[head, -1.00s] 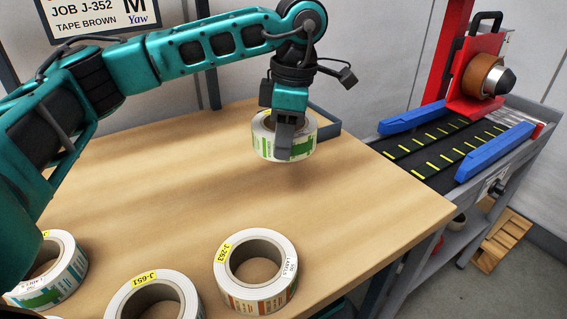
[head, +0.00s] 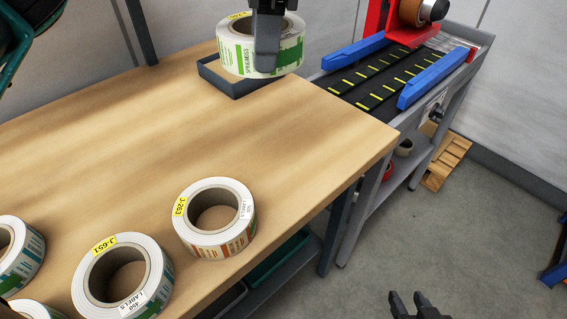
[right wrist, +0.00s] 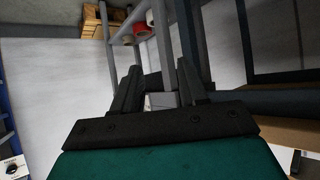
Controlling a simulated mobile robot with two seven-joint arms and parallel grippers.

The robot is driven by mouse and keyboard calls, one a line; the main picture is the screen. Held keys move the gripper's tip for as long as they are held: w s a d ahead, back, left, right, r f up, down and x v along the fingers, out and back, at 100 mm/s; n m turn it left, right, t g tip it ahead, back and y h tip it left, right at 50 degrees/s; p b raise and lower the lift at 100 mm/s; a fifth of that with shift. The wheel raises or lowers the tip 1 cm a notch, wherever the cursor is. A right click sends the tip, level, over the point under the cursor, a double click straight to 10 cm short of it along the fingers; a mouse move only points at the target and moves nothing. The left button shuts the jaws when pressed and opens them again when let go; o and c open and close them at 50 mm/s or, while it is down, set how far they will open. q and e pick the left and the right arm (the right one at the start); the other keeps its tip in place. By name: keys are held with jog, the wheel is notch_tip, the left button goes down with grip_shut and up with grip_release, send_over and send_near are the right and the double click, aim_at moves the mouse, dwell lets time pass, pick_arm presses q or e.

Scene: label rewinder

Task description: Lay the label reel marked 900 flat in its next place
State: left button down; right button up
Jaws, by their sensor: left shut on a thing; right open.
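A white label reel with green print (head: 235,52) and a partly hidden yellow tag hangs roughly level at the top of the head view. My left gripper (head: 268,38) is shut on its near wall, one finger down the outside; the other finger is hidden. Small print on the reel's side is too small to read surely. The reel appears above or just in front of a dark grey shallow tray (head: 236,88) at the table's back edge; I cannot tell the gap. My right gripper (head: 418,304) is open and empty beyond the table's front edge; its fingers also show in the right wrist view (right wrist: 160,85).
Reels J-263 (head: 236,238) and J-651 (head: 84,285) lie flat on the wooden table (head: 130,150) at the front, with more at the left edge. The table's middle is clear. The rewinder (head: 385,75) with blue rails stands right of the tray.

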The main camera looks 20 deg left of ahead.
pick_arm(q)
jog(key=s+d, duration=0.4)
jog(key=d, duration=0.1)
notch_tip(320, 180, down, 15)
jog(key=b, duration=0.2)
jog(key=shift+s+b, duration=0.15)
jog(key=shift+b, duration=0.15)
jog(key=shift+f, duration=2.55)
pick_arm(e)
jog(key=shift+w+a+f, duration=0.35)
jog(key=shift+w+a, duration=0.2)
jog(key=shift+a, duration=0.25)
pick_arm(q)
jog(key=shift+b, duration=0.3)
jog(key=shift+f, duration=0.15)
jog(key=c, duration=0.9)
grip_release()
pick_arm(e)
jog(key=shift+f, duration=0.15)
